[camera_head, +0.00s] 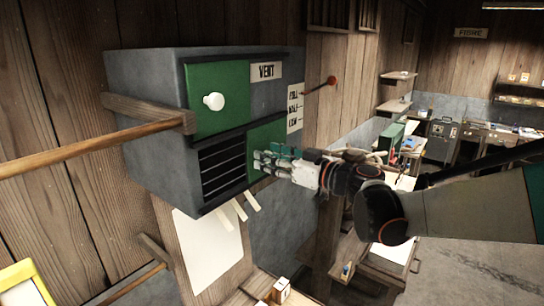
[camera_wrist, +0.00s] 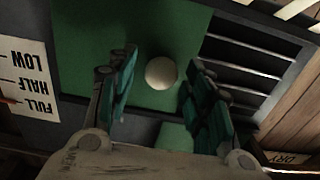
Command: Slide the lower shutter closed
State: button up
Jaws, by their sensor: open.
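The grey vent box (camera_head: 145,80) hangs on the wooden wall. Its lower green shutter (camera_head: 266,135) stands at the right of its opening, leaving the dark slats (camera_head: 222,172) at the left uncovered. In the wrist view the lower shutter (camera_wrist: 85,35) carries a round white knob (camera_wrist: 161,73), and the slats (camera_wrist: 258,70) lie to the right. My gripper (camera_head: 266,160) is in front of this shutter. In the wrist view its teal fingers are open, one on each side of the knob, with visible gaps. The head view hides this knob behind my gripper.
The upper green shutter (camera_head: 220,100) has its own white knob (camera_head: 213,102). A wooden rod (camera_head: 90,145) reaches the box's left side. A red-tipped lever (camera_head: 331,81) sticks out near the FULL/HALF/LOW label (camera_head: 295,108). Pale strips (camera_head: 240,211) hang below the box.

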grip_shut()
jog(key=s+a, duration=0.3)
jog(key=s, duration=0.1)
jog(key=s+a, duration=0.3)
jog(key=s, duration=0.1)
jog(key=s+a+b, duration=0.1)
jog(key=s+a, duration=0.2)
jog(key=s, duration=0.1)
jog(key=shift+s+a, duration=0.25)
jog(key=shift+a, duration=0.15)
grip_release()
jog(key=shift+s+a, duration=0.15)
